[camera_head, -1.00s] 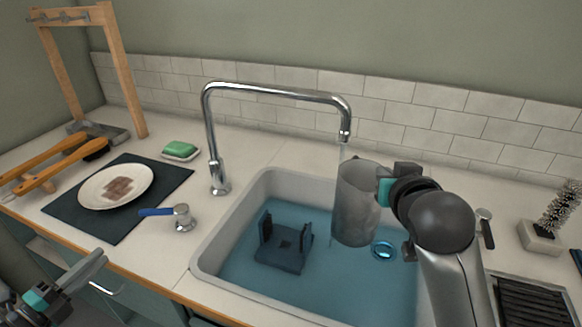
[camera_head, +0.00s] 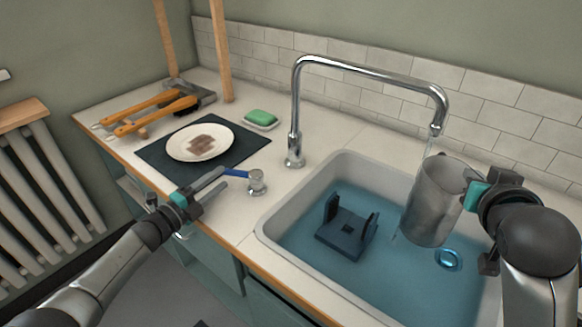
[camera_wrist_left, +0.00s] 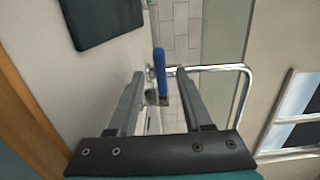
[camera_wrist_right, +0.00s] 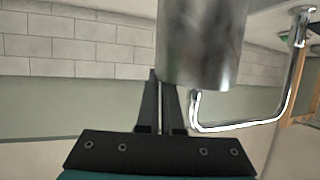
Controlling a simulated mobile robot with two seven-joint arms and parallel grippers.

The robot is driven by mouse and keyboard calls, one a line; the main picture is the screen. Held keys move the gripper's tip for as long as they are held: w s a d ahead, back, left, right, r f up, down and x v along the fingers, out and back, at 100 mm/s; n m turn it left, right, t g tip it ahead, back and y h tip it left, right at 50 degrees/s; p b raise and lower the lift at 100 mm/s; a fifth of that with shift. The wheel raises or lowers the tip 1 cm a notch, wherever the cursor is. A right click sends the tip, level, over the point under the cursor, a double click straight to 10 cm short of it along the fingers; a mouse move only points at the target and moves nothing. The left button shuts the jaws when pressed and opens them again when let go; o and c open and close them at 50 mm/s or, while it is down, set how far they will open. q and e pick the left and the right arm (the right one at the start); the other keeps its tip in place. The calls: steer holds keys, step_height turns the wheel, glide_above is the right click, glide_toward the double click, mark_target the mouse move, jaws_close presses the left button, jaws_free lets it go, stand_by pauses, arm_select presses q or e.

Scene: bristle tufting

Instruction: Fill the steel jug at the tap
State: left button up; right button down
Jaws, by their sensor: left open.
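The steel jug (camera_head: 432,205) is over the right part of the sink, slightly tilted, its mouth just under the spout of the chrome tap (camera_head: 370,66). A thin stream (camera_head: 430,147) falls from the spout to the jug's mouth; the level inside is not visible. My right gripper (camera_head: 470,194) is shut on the jug at its right side. The tap's valve knob (camera_head: 257,183) has a blue lever (camera_head: 236,173) pointing left. My left gripper (camera_head: 226,179) is open at the lever's free end; in the left wrist view the blue lever (camera_wrist_left: 159,70) shows between the fingers.
The sink (camera_head: 265,222) holds blue water, a dark bracket-like stand (camera_head: 345,235) and a shiny ring (camera_head: 448,259). A plate (camera_head: 180,147) on a dark mat (camera_head: 245,140), green soap (camera_head: 261,117) and wooden-handled brushes (camera_head: 150,110) are on the counter. A radiator (camera_head: 50,190) is at left.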

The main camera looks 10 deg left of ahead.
mark_target(227, 174)
arm_select(q)
steer(key=shift+x, duration=2.25)
jaws_close()
